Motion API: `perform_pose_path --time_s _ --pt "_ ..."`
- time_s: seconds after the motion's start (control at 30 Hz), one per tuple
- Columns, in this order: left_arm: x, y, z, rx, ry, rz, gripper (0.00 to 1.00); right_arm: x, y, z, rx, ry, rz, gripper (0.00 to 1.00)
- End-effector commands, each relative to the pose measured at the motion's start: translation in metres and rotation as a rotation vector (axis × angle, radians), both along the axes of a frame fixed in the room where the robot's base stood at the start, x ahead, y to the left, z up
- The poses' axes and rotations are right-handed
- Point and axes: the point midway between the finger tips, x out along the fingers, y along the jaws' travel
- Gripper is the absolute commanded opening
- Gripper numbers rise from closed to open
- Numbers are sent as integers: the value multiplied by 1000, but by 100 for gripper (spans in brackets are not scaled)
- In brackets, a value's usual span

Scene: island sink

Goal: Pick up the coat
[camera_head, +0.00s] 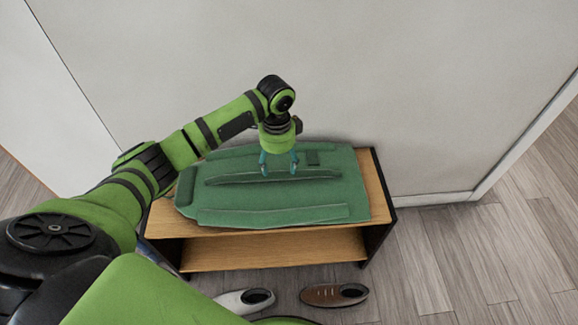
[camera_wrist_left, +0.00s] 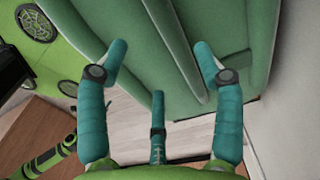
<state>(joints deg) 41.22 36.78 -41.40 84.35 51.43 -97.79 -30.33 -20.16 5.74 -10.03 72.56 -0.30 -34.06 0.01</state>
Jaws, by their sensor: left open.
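The coat (camera_head: 270,207) is green and lies flat and folded on top of a wooden shelf bench. It has a raised ridge along its middle. My left gripper (camera_head: 279,170) points down at the coat's middle ridge, with its teal fingers apart. In the left wrist view the coat (camera_wrist_left: 215,25) fills the top of the picture, and the open fingers of the left gripper (camera_wrist_left: 160,70) reach toward it on either side of a fold. I cannot tell whether the fingertips touch the cloth. My right gripper is not in view.
The bench (camera_head: 377,185) has a wooden top and a lower shelf (camera_head: 275,250), and stands against a pale wall. A white shoe (camera_head: 243,300) and a brown shoe (camera_head: 334,295) are on the floor in front. Wooden floor (camera_head: 470,255) is clear at the right.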

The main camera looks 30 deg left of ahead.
Motion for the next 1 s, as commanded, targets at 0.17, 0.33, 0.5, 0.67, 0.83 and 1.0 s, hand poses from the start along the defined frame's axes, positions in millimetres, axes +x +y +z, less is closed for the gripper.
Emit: perform_pose_path --time_s 0.17,0.33,0.5,0.67,0.83,1.0 --pt "0 2 -12 2 5 1 67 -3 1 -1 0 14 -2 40" --pt "0 5 -32 3 3 2 67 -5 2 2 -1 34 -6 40" --pt "0 9 -58 2 2 1 67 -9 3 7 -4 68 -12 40" --pt "0 8 -70 3 2 1 67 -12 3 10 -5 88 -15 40" --pt "0 8 -70 2 0 0 67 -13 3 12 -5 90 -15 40" --pt "0 8 -70 3 -1 0 67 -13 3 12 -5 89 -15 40"
